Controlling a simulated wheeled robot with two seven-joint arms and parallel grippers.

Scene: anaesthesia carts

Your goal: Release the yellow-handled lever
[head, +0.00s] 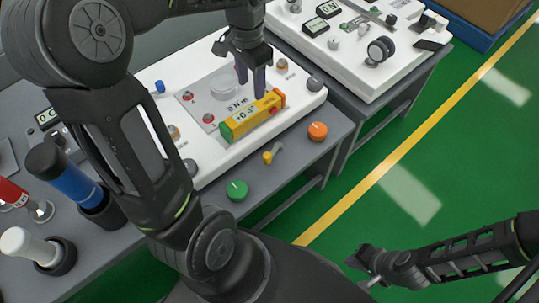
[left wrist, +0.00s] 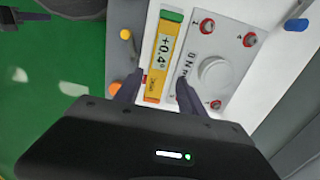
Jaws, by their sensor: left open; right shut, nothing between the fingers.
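The lever with a small yellow handle (head: 268,157) and a grey shaft is at the front edge of the grey cart, between a green knob and an orange knob. Its yellow end also shows in the left wrist view (left wrist: 126,34). My left gripper (head: 251,83) is open over the white panel, behind the lever and apart from it. In the left wrist view its fingers (left wrist: 160,86) are on either side of the orange end of a yellow digital level; contact cannot be told. My right gripper (head: 370,264) is shut and empty, low over the green floor.
The yellow level (head: 240,120) reads +0.4° and lies along the panel's front. The green knob (head: 237,190) and orange knob (head: 317,131) flank the lever. Blue (head: 72,186) and white (head: 28,246) handles stand at left. A second cart (head: 345,60) stands behind; floor at right is clear.

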